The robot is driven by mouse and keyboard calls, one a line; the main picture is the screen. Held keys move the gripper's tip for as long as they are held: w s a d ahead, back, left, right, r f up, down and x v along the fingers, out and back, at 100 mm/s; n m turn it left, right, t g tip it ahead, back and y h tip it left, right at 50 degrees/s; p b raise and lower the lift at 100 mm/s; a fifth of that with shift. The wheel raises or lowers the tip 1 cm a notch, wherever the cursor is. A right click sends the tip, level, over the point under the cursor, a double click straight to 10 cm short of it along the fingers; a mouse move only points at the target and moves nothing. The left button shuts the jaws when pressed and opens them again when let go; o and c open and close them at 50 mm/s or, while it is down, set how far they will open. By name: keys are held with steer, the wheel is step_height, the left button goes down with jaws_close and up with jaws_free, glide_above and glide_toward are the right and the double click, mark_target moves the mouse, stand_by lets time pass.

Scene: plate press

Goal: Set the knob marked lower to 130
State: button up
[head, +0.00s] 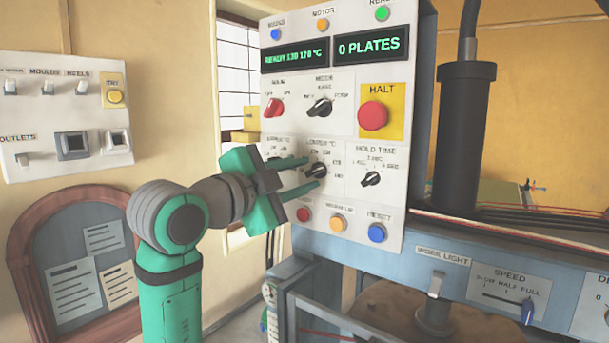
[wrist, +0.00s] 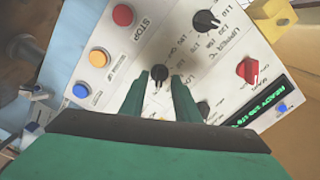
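The lower knob (head: 317,170) is a small black dial on the white control panel, with a ring of numbers around it. Its pointer's exact setting is too small to read. In the wrist view the lower knob (wrist: 159,73) shows between and just beyond my two green fingertips. My gripper (head: 312,172) is open in front of the panel, one finger above the knob and one below it in the head view. In the wrist view my gripper (wrist: 161,76) shows gaps on both sides of the knob. The green display (head: 295,54) seems to read READY 130 170 °C.
The upper knob (wrist: 207,20) is close by and hidden behind my gripper in the head view. The hold time knob (head: 371,179), mode knob (head: 320,107), red HALT button (head: 373,115) and bottom buttons (head: 338,223) surround the lower knob.

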steer(key=shift+w+d, duration=0.4)
steer(key=shift+w, duration=0.1)
jaws_close()
